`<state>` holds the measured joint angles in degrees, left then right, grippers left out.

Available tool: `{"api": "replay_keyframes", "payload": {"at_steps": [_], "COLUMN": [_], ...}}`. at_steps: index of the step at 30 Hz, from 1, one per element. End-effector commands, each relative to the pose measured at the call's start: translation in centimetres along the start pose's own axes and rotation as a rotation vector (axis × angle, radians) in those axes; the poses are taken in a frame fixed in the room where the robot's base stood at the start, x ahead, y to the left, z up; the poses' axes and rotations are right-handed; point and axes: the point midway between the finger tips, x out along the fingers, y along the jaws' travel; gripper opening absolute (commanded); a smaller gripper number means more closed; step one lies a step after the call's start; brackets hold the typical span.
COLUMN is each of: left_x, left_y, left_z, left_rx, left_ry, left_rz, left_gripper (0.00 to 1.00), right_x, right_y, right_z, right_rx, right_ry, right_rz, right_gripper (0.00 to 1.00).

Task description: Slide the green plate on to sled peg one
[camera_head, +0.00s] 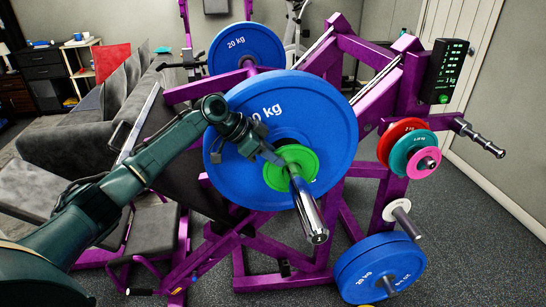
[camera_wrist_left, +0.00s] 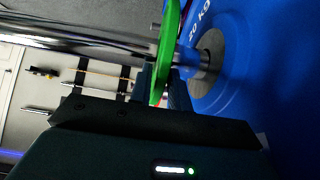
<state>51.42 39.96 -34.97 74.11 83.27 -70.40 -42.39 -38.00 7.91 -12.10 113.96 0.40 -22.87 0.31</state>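The green plate (camera_head: 274,178) is around the chrome peg (camera_head: 308,208), in front of the large blue 20 kg plate (camera_head: 322,120). The peg's bare end sticks out through it toward me. My left gripper (camera_head: 270,157) is at the upper left edge of the green plate. In the left wrist view, the green plate's rim (camera_wrist_left: 167,50) runs between the two fingers (camera_wrist_left: 162,92), which look closed on it. That view shows a small gap between the green plate and the hub of the blue plate (camera_wrist_left: 235,75). My right gripper is not in view.
A purple frame (camera_head: 345,35) carries the peg. Red, teal and pink small plates (camera_head: 424,162) hang at the right, below a black display panel (camera_head: 445,70). More blue plates (camera_head: 380,268) sit low right. A padded bench (camera_head: 150,228) stands at the left.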

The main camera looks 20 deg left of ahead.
Motion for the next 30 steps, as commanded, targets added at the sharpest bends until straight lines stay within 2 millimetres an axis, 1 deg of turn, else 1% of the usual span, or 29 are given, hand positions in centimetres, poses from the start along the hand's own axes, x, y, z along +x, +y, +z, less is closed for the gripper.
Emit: {"api": "replay_keyframes", "payload": {"at_steps": [1,6,10,11,12,16,20,27,30], "left_x": [0.1,0.2,0.2,0.5,0.4,-0.4,-2.5,-8.0,-10.0], "left_y": [0.0,0.1,0.1,0.2,0.1,0.1,0.0,0.0,-0.1], "left_z": [0.1,0.3,0.3,0.8,0.8,0.7,0.6,0.5,0.4], "left_rx": [-0.001,-0.002,-0.002,-0.005,-0.005,-0.003,-0.002,-0.001,-0.002], "left_ry": [-0.003,-0.006,-0.008,-0.018,-0.018,-0.013,-0.011,-0.009,-0.008], "left_rz": [0.001,0.002,0.003,0.007,0.006,0.004,0.001,-0.001,-0.001], "left_gripper": [0.23,0.35,0.35,0.35,0.35,0.35,0.35,0.35,0.35], "right_x": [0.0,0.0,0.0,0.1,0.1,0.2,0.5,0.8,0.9], "right_y": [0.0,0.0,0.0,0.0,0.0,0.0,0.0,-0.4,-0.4], "right_z": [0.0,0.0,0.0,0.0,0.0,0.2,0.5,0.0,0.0], "right_rx": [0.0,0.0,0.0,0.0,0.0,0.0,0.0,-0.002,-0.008], "right_ry": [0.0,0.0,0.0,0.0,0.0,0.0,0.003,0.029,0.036], "right_rz": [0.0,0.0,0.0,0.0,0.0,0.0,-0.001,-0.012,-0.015], "right_gripper": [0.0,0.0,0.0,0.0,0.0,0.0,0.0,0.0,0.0]}}
